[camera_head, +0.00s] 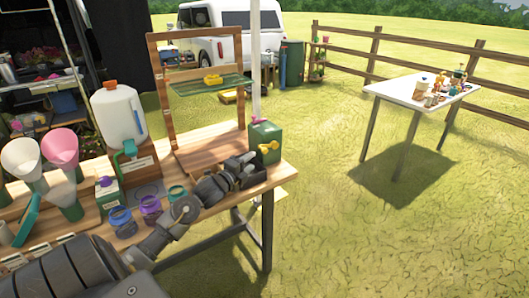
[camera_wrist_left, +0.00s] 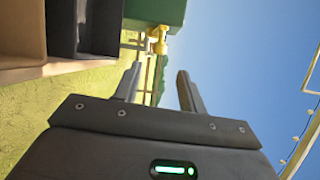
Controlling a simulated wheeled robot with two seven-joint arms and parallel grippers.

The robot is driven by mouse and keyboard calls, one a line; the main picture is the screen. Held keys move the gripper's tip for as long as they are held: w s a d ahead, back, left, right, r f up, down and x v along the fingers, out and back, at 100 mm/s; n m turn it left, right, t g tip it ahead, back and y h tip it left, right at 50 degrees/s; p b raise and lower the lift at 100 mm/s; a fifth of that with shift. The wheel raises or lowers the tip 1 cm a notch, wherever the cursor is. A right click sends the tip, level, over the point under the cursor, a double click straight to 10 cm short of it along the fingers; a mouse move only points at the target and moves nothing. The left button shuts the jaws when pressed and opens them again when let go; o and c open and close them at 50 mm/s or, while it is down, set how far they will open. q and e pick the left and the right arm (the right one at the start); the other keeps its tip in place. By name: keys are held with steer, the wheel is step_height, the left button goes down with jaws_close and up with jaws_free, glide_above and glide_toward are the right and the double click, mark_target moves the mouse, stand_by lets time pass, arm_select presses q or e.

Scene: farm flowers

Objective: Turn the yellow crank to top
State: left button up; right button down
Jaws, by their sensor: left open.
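The yellow crank (camera_head: 268,147) is on the near side of a green box (camera_head: 264,130) at the right end of the wooden table. In the left wrist view, the crank (camera_wrist_left: 158,40) shows beyond my fingertips, next to the green box (camera_wrist_left: 155,10). My left gripper (camera_head: 247,161) is open and empty, just left of the crank in the head view. In the left wrist view its two fingers (camera_wrist_left: 160,72) are spread, with a gap between them and the crank. The crank's exact angle is hard to tell at this size. My right gripper is not in view.
A dark open bin (camera_head: 252,178) lies right by my left gripper. A wooden frame (camera_head: 153,92) stands behind it. A white jug (camera_head: 119,117), funnels and several small jars crowd the table's left. Open grass lies to the right, with a white table (camera_head: 395,90) farther off.

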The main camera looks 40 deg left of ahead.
mark_target(263, 152)
arm_select(q)
steer(key=w, duration=0.5)
steer(key=w+a+p, duration=0.1)
steer(key=w, duration=0.2)
steer(key=shift+w+f, duration=0.2)
steer(key=shift+w, duration=0.9)
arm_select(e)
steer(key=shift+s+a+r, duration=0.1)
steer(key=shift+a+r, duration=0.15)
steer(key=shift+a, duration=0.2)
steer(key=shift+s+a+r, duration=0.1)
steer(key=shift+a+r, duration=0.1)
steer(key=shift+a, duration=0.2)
arm_select(q)
steer(key=shift+c, duration=0.2)
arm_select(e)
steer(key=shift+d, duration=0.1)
arm_select(q)
jaws_close()
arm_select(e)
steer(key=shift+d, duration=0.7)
